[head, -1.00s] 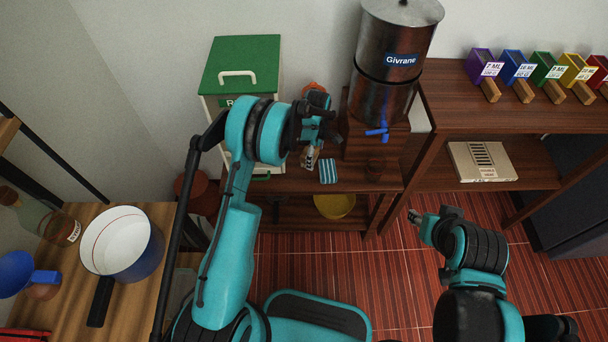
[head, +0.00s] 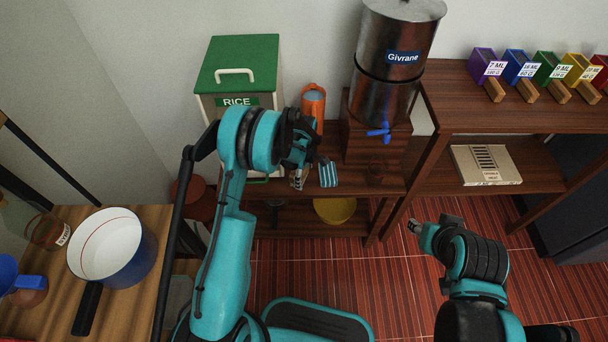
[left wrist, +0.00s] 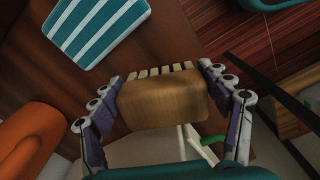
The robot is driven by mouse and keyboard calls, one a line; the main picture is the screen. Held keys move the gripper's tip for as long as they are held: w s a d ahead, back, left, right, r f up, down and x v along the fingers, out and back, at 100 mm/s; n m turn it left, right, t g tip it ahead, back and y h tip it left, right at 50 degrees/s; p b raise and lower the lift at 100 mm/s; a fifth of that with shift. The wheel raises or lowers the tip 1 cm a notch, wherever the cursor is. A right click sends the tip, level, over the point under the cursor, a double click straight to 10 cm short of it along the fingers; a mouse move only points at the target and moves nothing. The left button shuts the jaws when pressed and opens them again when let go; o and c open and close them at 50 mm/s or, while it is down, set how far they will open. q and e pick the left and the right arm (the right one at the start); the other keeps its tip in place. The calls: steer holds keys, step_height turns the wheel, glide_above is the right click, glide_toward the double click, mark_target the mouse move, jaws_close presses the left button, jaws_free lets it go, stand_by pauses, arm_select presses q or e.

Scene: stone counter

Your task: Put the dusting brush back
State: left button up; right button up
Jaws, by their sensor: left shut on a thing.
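The dusting brush shows in the left wrist view as a wooden block (left wrist: 162,102) with a row of pale bristles along its far edge. My left gripper (left wrist: 163,76) is shut on it, with one finger at each end of the block. In the head view my left gripper (head: 298,180) is low over the dark wooden shelf, just left of a teal-and-white striped cloth (head: 328,173). The brush is mostly hidden there; I cannot tell whether it touches the shelf. My right gripper (head: 413,226) is small, over the floor, away from the shelf.
An orange container (head: 313,103) stands just behind my left gripper. A rice bin (head: 238,80) with a green lid is at left, and a metal Givrane dispenser (head: 390,75) with a blue tap at right. A yellow bowl (head: 335,210) sits on the lower shelf.

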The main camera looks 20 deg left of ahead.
arm_select(q)
steer(key=o, duration=1.1)
steer(key=shift+f, duration=0.1)
